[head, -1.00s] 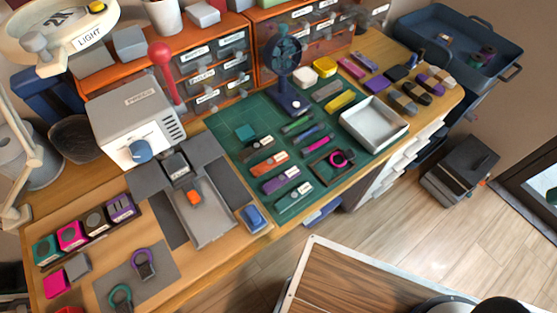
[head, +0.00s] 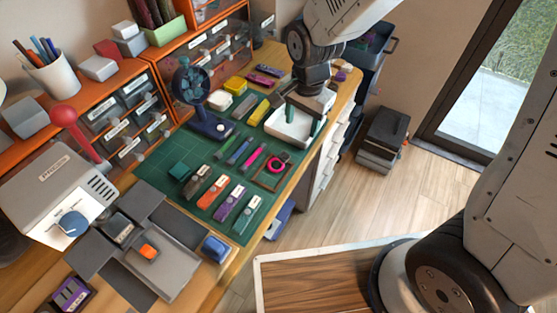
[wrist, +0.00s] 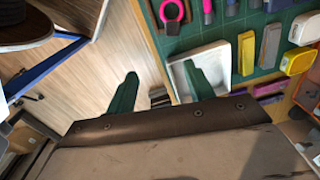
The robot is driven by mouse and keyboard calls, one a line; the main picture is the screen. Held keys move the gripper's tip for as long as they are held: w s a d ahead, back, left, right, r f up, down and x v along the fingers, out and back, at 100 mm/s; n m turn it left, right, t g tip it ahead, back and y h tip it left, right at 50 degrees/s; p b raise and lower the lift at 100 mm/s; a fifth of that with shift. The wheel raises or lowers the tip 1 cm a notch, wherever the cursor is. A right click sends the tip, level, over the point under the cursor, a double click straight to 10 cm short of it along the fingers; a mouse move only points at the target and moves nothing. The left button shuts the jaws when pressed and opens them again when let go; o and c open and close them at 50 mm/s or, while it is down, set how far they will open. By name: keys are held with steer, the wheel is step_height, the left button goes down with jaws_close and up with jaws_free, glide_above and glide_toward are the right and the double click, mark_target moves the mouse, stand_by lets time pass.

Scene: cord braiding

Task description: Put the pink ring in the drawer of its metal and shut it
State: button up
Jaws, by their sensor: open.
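The pink ring (head: 277,163) lies on a small brown-framed tray (head: 267,184) at the front right of the green mat. It also shows at the top of the wrist view (wrist: 171,14). My gripper (head: 305,116) is open and empty, its green fingers pointing down over the white tray, beyond the ring. In the wrist view my gripper (wrist: 160,84) has its fingers wide apart. Small drawers stand in orange cabinets at the back, a left one (head: 121,128) and a right one (head: 209,47). Their labels are too small to read, and the drawers look shut.
The white tray (head: 291,131) stands at the mat's right end. Labelled coloured bars and tools lie on the green mat (head: 160,172). A dark blue fan (head: 192,85) stands before the cabinets. A grey machine (head: 50,185) with a red-knobbed lever (head: 64,118) is at left.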

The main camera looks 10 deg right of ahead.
steer(key=m, duration=0.1)
glide_toward(284, 155)
steer(key=shift+s+f, duration=0.25)
steer(key=shift+f, duration=0.05)
steer(key=shift+m, duration=0.3)
steer(key=f, duration=0.8)
steer(key=shift+w+a, duration=0.2)
steer(key=shift+w, duration=0.2)
steer(key=c, duration=1.1)
steer(key=shift+c, duration=0.2)
